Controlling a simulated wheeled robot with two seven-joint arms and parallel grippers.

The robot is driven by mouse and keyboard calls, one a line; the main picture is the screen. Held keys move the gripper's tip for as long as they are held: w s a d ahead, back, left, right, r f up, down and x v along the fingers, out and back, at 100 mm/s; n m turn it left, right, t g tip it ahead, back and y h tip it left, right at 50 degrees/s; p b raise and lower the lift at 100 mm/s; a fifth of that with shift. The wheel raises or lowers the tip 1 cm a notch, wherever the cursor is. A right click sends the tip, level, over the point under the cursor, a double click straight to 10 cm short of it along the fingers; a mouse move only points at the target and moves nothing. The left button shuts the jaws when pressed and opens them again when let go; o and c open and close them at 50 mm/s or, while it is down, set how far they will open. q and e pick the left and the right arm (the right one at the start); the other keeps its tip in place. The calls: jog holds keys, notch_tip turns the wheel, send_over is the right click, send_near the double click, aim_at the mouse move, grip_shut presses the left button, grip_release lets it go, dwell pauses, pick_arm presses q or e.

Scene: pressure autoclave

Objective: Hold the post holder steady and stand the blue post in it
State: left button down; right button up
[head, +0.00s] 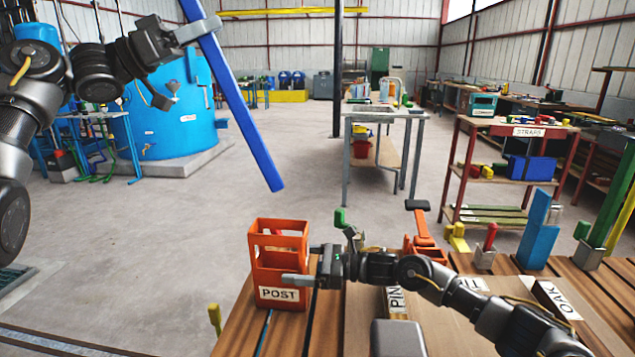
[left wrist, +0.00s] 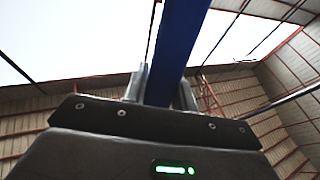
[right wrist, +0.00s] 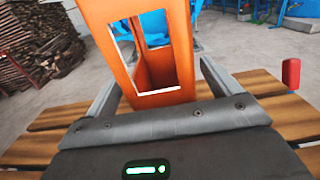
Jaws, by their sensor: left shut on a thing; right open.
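The post holder (head: 279,294) is an upright orange open frame labelled POST at the left end of the bench. The long blue post (head: 236,105) hangs tilted in the air, its lower end above the holder in the head view and apart from it. My left gripper (head: 196,30) is shut on the post near the top of the head view; the post also shows between its fingers in the left wrist view (left wrist: 181,45). My right gripper (head: 305,265) is open, with its fingers on either side of the holder (right wrist: 180,45). Whether they touch it I cannot tell.
An orange clamp-like tool (head: 421,228), a blue block (head: 539,232) and blocks labelled PINE (head: 396,302) and OAK (head: 556,300) are on the bench (head: 240,333). A big blue tank (head: 165,120) and a STRAPS rack (head: 528,132) stand behind. The floor between is clear.

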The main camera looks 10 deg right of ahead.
aim_at(227, 101)
jog(key=shift+x, duration=1.15)
jog(key=shift+c, duration=0.3)
jog(key=c, duration=1.2)
pick_arm(q)
notch_tip(227, 101, down, 13)
pick_arm(e)
jog(key=shift+o, duration=0.2)
pick_arm(q)
jog(key=shift+r, duration=0.1)
jog(key=c, duration=1.1)
grip_release()
jog(key=shift+s, duration=0.1)
jog(key=shift+o, duration=0.2)
